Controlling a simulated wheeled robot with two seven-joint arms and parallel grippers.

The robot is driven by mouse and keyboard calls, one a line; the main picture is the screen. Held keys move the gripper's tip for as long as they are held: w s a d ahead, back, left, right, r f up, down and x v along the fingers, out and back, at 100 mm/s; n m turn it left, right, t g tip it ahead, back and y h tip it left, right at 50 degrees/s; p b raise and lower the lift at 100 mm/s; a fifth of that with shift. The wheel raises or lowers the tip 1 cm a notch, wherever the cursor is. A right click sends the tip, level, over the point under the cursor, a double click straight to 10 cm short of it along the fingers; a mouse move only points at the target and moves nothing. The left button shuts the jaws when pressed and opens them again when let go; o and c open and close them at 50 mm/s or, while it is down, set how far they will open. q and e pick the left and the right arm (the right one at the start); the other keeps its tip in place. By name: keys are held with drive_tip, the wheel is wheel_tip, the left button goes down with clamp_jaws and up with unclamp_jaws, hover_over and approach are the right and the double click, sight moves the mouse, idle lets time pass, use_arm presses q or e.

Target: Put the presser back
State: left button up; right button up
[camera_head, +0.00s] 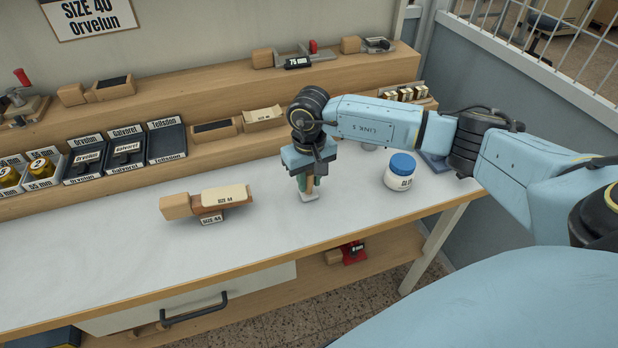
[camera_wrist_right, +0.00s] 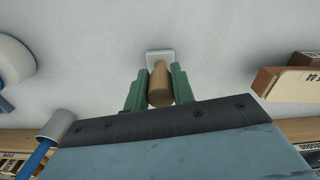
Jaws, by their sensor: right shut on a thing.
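The presser (camera_head: 308,193) has a wooden handle and a pale, flat foot, and it stands upright at or just above the white worktop. My right gripper (camera_head: 306,184) points down and is shut on its handle. In the right wrist view the wooden handle of the presser (camera_wrist_right: 159,84) sits between the two green fingers of the gripper (camera_wrist_right: 158,88), with the pale foot beyond them. I cannot tell whether the foot touches the worktop. My left gripper does not show.
A white jar with a blue lid (camera_head: 400,172) stands right of the gripper. A wooden block labelled SIZE 44 (camera_head: 212,202) lies to the left. A stepped wooden shelf (camera_head: 240,148) with boxes and tools runs along the back. The worktop's front left (camera_head: 90,265) is clear.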

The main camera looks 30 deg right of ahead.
drive_tip(key=shift+f, duration=0.2)
drive_tip(key=o, duration=1)
drive_tip(key=shift+r, duration=0.15)
wheel_tip(320, 180, up, 12)
drive_tip(key=shift+r, duration=0.1)
